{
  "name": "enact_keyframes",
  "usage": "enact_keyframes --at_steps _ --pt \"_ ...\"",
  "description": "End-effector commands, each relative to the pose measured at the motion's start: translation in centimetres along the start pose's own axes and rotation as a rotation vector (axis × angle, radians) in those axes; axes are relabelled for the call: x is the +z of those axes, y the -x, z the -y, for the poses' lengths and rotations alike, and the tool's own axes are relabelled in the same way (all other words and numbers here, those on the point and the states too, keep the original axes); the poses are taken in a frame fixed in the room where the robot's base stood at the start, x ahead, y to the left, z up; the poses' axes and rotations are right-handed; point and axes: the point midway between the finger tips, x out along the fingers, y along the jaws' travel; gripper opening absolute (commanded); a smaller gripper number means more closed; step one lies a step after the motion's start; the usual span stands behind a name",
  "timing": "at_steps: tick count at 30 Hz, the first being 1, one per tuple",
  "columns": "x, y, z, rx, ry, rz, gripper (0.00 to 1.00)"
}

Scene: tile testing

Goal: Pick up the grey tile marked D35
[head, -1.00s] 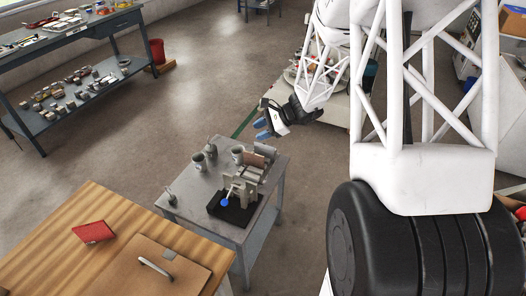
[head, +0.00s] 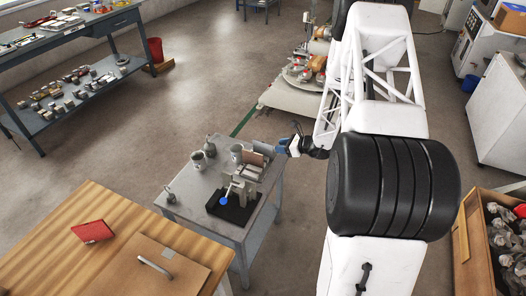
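On the small grey metal table (head: 187,184), tiles stand upright in a row at the back right, beside the test device. One is brown (head: 251,157). A grey tile (head: 266,147) stands at the far right end of the row. No D35 marking is legible at this size, so I cannot tell which tile bears it. My gripper (head: 288,138) is at the table's right edge, just right of the grey tile. Its blue fingertips look apart, with nothing visible between them. Whether a finger touches the tile is unclear.
The test device with a black base (head: 234,208) and blue knob (head: 225,201) stands at the table's front. Grey cups (head: 199,160) and a small bottle (head: 170,196) stand to the left.

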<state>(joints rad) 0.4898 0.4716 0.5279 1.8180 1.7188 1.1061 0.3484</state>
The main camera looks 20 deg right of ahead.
Motion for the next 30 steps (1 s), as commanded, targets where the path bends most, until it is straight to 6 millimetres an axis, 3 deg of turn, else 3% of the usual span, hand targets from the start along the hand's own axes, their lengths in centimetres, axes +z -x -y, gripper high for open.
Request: enact_keyframes --at_steps 11,21,30 --pt "0.0 -0.1 0.1 -0.001 -0.001 0.0 0.39" --pt "0.0 -2.4 0.1 -0.001 0.0 0.0 0.39" --pt "0.0 -2.6 0.1 -0.002 0.0 0.0 0.39"
